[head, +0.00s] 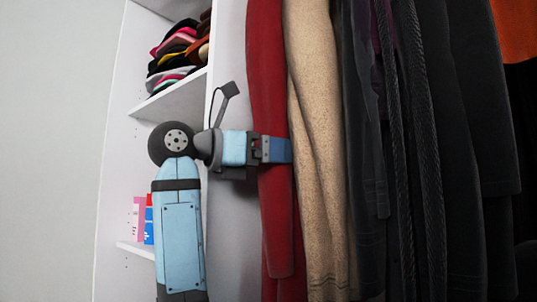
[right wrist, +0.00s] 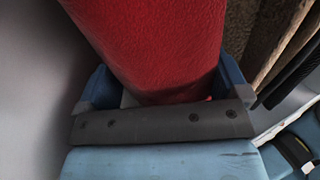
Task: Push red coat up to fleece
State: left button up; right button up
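The red coat (head: 268,80) hangs at the left end of the row of clothes; it also fills the middle of the right wrist view (right wrist: 160,45). The tan, speckled garment, which looks like the fleece (head: 312,80), hangs directly to its right, their edges meeting in the head view. It shows brownish at the upper right of the wrist view (right wrist: 266,40). My right gripper (head: 278,150) is at the red coat's middle height. Its blue fingers are spread wide, one on each side of the red cloth, with a small gap at the left finger. My left gripper is not in view.
Dark garments (head: 440,150) hang close together further right, with an orange one (head: 516,30) at the far right. A white shelf unit (head: 170,102) with folded clothes (head: 180,50) stands left. Small boxes (head: 143,220) sit on a lower shelf behind my arm.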

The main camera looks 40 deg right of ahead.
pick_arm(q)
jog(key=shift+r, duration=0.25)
pick_arm(e)
jog(key=shift+w, duration=0.35)
jog(key=shift+c, duration=0.4)
jog(key=shift+w+p, duration=0.4)
jog(key=o, duration=1.2)
jog(key=shift+a, duration=0.1)
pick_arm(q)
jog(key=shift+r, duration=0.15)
pick_arm(e)
jog(key=shift+o, duration=0.2)
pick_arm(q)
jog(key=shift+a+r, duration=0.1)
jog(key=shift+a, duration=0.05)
pick_arm(e)
jog(key=shift+a, duration=0.1)
